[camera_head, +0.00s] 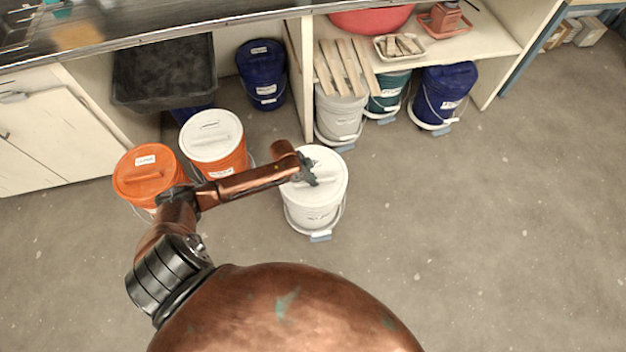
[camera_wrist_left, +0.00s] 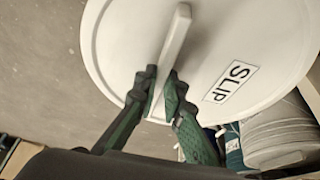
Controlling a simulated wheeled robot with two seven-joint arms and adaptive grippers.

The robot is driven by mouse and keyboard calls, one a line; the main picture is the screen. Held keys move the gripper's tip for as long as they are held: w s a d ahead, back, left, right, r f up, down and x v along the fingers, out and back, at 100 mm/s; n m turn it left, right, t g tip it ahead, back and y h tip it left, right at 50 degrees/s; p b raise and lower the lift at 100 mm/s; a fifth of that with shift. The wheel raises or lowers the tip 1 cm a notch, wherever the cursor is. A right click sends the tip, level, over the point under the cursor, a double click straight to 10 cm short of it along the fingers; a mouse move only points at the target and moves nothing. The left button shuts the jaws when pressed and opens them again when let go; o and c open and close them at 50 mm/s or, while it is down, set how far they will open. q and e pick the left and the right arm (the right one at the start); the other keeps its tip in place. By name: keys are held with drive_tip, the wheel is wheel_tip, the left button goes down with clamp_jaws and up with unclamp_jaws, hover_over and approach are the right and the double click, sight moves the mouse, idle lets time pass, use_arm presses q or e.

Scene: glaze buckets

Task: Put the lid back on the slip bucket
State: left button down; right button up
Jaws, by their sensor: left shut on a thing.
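The white slip bucket (camera_head: 313,217) stands on the floor in the middle of the head view, its bail handle hanging down. A round white lid (camera_head: 332,172) is at its top; I cannot tell whether it is fully seated or slightly above the rim. In the left wrist view the lid (camera_wrist_left: 120,40) has a straight bar handle (camera_wrist_left: 176,35) and a label reading SLIP. My left gripper (camera_head: 311,174) is shut on the bar handle, and its green-padded fingers (camera_wrist_left: 160,88) show either side of it. The bucket rim is hidden under the lid. My right gripper is not in view.
To the left stand an orange bucket (camera_head: 148,172) and an orange bucket with a white lid (camera_head: 212,135). A blue bucket (camera_head: 262,75) and a black tub (camera_head: 165,70) are behind. More buckets stand below the shelf (camera_head: 470,42). The floor at right is clear.

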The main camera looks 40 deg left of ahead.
use_arm(q)
drive_tip(key=shift+f, duration=0.45)
idle(1.1)
drive_tip(key=c, duration=2)
unclamp_jaws()
drive_tip(key=shift+o, duration=0.8)
drive_tip(key=o, duration=0.4)
